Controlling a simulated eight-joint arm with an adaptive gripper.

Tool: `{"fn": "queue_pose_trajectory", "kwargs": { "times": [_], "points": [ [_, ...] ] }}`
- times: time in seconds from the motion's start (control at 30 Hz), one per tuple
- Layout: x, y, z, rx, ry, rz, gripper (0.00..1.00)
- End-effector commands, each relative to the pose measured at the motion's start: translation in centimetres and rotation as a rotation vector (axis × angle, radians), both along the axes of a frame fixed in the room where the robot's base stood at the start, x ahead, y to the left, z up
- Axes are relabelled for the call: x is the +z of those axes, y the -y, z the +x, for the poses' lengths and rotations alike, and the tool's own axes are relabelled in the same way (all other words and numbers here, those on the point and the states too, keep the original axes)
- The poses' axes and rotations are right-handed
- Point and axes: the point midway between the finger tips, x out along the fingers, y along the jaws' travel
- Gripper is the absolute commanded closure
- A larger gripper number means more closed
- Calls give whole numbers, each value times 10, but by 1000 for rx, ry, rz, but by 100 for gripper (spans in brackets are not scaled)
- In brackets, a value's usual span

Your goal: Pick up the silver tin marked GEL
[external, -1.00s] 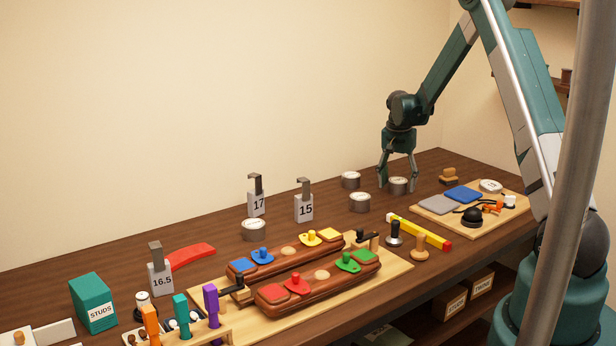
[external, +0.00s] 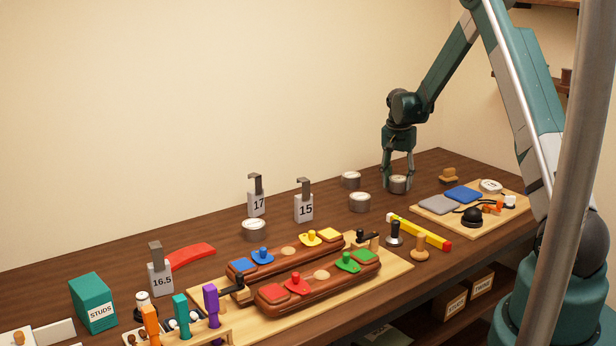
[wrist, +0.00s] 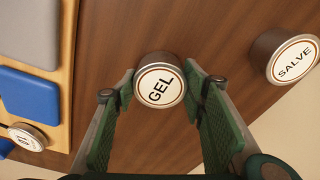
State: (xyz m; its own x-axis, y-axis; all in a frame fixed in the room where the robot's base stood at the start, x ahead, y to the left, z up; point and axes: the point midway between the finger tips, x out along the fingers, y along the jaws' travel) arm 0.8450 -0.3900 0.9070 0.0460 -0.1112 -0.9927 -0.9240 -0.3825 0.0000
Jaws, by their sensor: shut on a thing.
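The silver tin marked GEL (wrist: 158,88) shows in the wrist view, its white lid with a brown ring facing the camera. In the external view the tin (external: 398,186) stands upright on the dark wooden bench. My gripper (external: 397,183) points down over it, with a finger on either side. In the wrist view my gripper (wrist: 163,92) has its two green fingers closed on the tin's sides. The tin appears to rest on the bench. The lower side of the tin is hidden in the wrist view.
A tin marked SALVE (wrist: 293,59) stands to the right in the wrist view. Tins (external: 351,179) and (external: 360,202) stand left of my gripper in the external view. A board (external: 425,208) with blue and grey pads lies to the right. A yellow bar (external: 420,232) lies in front.

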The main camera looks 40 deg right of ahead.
Motion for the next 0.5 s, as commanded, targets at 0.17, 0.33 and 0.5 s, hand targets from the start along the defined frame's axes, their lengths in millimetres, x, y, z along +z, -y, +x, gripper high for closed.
{"fn": "queue_pose_trajectory", "kwargs": {
  "times": [0.17,0.33,0.5],
  "points": [
    [18,0,-1,0,0,0,73],
    [41,0,-1,0,0,0,73],
    [66,0,0,0,0,0,73]
  ]
}}
